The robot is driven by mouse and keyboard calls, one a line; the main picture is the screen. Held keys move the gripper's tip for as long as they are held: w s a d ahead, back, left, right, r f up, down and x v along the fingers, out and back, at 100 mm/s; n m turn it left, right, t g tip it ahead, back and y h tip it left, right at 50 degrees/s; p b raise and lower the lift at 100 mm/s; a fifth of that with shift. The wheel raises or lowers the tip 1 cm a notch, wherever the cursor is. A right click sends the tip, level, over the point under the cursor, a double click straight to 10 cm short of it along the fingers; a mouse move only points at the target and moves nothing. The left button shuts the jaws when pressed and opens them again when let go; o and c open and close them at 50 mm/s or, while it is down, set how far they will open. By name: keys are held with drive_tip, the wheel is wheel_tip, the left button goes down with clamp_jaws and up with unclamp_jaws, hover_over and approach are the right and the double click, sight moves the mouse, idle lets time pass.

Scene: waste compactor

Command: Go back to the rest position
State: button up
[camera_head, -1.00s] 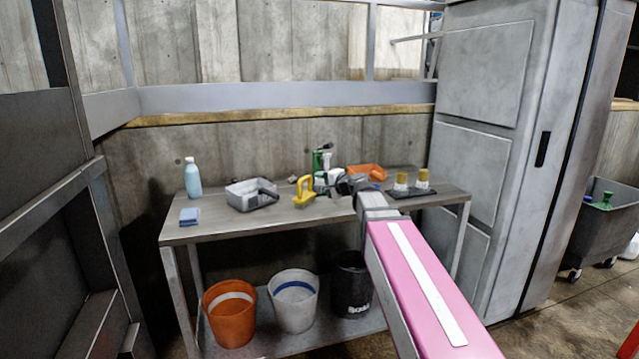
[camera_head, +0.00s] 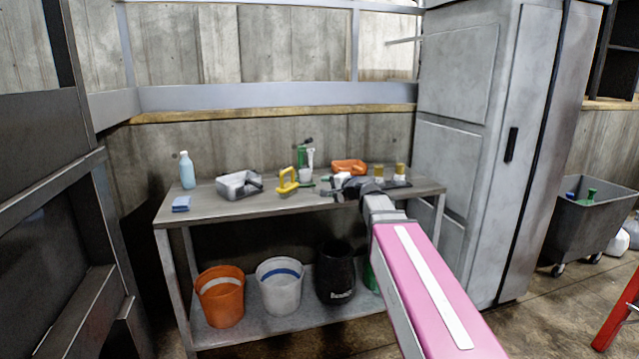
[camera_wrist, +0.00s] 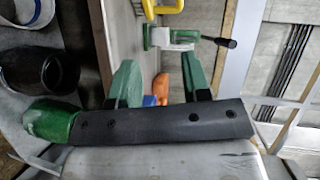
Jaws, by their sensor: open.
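My gripper (camera_head: 345,189) is over the right part of the grey workbench (camera_head: 230,207) at the end of my pink arm. In the wrist view its two green fingers (camera_wrist: 160,82) are apart. Nothing is held between them; an orange and blue patch shows in the gap behind. In the head view my wrist partly covers the things behind it on the bench. Whether the gripper touches the bench top is hard to tell.
The bench bears a blue bottle (camera_head: 187,170), a blue sponge (camera_head: 181,203), a grey bin (camera_head: 238,184), a yellow clamp-like thing (camera_head: 287,181) and an orange tray (camera_head: 349,166). Below stand an orange bucket (camera_head: 220,300), a white one (camera_head: 280,290) and a black one (camera_head: 335,275). A tall grey cabinet (camera_head: 465,150) stands right.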

drive_tip(key=s+d+f+n+g+h, duration=0.2)
drive_tip(key=s+d+f+g+h, duration=0.1)
drive_tip(key=s+f, duration=0.5)
drive_tip(key=s+d+f+n+g+h, duration=0.3)
drive_tip(key=s+d+f, duration=0.4)
drive_tip(key=f, duration=0.8)
drive_tip(key=s+d+f+n+g+h, duration=0.3)
drive_tip(key=s+d+f+g+h, duration=0.1)
drive_tip(key=s+f, duration=0.6)
drive_tip(key=shift+d+f+g+h, duration=0.4)
drive_tip(key=shift+d+f+g, duration=0.25)
drive_tip(key=shift+d+g, duration=0.15)
drive_tip(key=shift+o, duration=0.5)
